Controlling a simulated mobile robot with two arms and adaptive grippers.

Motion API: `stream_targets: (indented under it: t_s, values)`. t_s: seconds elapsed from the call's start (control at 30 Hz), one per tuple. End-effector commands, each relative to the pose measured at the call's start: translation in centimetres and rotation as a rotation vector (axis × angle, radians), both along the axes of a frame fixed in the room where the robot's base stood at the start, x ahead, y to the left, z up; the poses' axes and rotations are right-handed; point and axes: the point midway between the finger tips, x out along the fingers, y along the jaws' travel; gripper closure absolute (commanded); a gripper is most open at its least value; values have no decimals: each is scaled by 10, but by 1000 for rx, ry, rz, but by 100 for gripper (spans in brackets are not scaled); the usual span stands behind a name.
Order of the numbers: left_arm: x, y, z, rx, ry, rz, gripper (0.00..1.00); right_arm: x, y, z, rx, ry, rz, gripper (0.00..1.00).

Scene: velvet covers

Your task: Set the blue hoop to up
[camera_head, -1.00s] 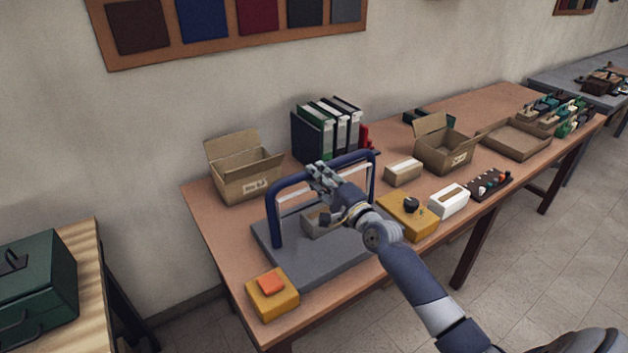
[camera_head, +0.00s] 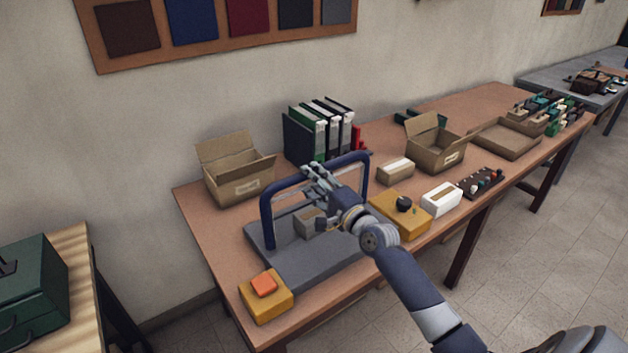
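The blue hoop (camera_head: 266,215) stands upright on a dark grey base plate (camera_head: 290,273), its top bar spanning above the plate. A small grey block (camera_head: 307,222) sits on the plate under the hoop. My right gripper (camera_head: 314,196) is in front of the hoop, its upper fingers overlapping the top bar in the picture. The fingers look spread, with a gap between upper and lower ones. I cannot tell whether they touch the bar. My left gripper is not in view.
A yellow box with an orange button (camera_head: 264,285) stands at the plate's front left. A yellow box with a black knob (camera_head: 403,204) and a white box (camera_head: 441,199) stand to the right. Open cartons (camera_head: 238,168) and binders (camera_head: 319,128) stand behind.

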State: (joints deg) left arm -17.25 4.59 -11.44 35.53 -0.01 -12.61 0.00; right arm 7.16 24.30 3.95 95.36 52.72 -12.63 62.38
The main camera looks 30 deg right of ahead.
Motion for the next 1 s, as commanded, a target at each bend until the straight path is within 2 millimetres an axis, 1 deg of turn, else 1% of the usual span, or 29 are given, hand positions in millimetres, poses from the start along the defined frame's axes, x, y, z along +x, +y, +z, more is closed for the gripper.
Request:
stream_targets:
  t_s: [0.17,0.27,0.33,0.47,0.6,0.8,1.0]
  values:
    - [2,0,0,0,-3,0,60,-1,-1,1,0,-3,-1,59]
    - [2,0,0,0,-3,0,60,-6,-1,1,0,-3,-1,59]
    - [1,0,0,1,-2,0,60,-13,-2,0,0,-2,-2,59]
    - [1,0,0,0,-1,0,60,-33,-3,-1,0,-1,-1,59]
    - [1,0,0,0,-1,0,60,-58,-5,-3,-2,1,-1,59]
    - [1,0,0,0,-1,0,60,-90,-8,-5,-1,2,0,59]
    - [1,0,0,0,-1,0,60,-111,-9,-5,-1,0,0,59]
